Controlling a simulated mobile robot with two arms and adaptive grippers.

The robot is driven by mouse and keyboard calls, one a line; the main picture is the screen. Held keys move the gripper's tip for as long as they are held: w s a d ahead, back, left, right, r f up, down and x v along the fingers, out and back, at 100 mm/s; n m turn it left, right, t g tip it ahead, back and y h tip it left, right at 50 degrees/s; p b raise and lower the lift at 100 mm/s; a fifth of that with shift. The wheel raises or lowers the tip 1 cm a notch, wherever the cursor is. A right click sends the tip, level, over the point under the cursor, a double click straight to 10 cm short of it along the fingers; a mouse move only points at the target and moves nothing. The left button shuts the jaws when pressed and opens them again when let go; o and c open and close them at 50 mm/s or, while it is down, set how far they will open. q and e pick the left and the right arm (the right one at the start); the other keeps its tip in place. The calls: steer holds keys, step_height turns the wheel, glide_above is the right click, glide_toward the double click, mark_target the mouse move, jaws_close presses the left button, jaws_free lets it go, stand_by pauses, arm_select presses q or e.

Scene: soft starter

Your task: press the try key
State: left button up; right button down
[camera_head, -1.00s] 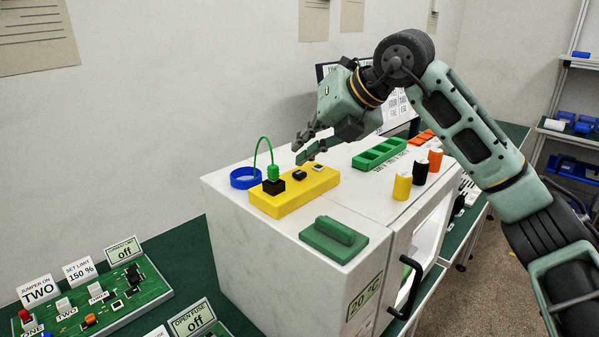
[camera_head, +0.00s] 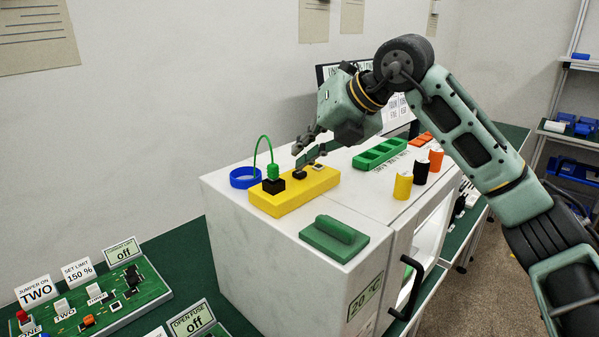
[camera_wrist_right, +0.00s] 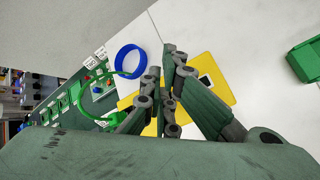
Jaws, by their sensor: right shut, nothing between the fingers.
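A yellow box (camera_head: 293,198) lies on top of the white cabinet; it also shows in the right wrist view (camera_wrist_right: 222,92). It carries a small black key (camera_head: 299,175) in its middle, a small pale-and-dark square part (camera_head: 318,167) at its right end and a black block (camera_head: 273,187) with a green plug and cable at its left end. No lettering on the key is readable. My right gripper (camera_head: 298,152) is shut and empty, its fingertips pointing down just over the black key; touching or apart cannot be told. In the wrist view the fingers (camera_wrist_right: 171,55) hide the key. My left gripper is not in view.
A blue ring (camera_head: 244,178) lies behind the box's left end. A green handled block (camera_head: 334,238) is in front, a green tray (camera_head: 380,152) to the right, then yellow, black and orange cylinders (camera_head: 403,187). Green circuit boards (camera_head: 130,297) lie lower left. The cabinet top (camera_head: 366,205) between is clear.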

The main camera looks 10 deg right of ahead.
steer(key=shift+f+b, duration=0.3)
steer(key=shift+f, duration=0.15)
steer(key=shift+r, duration=0.1)
stand_by(0.5)
steer(key=shift+r+p, duration=0.75)
steer(key=shift+r, duration=0.1)
step_height(320, 180, up, 5)
steer(key=p, duration=0.3)
steer(key=shift+p, duration=0.35)
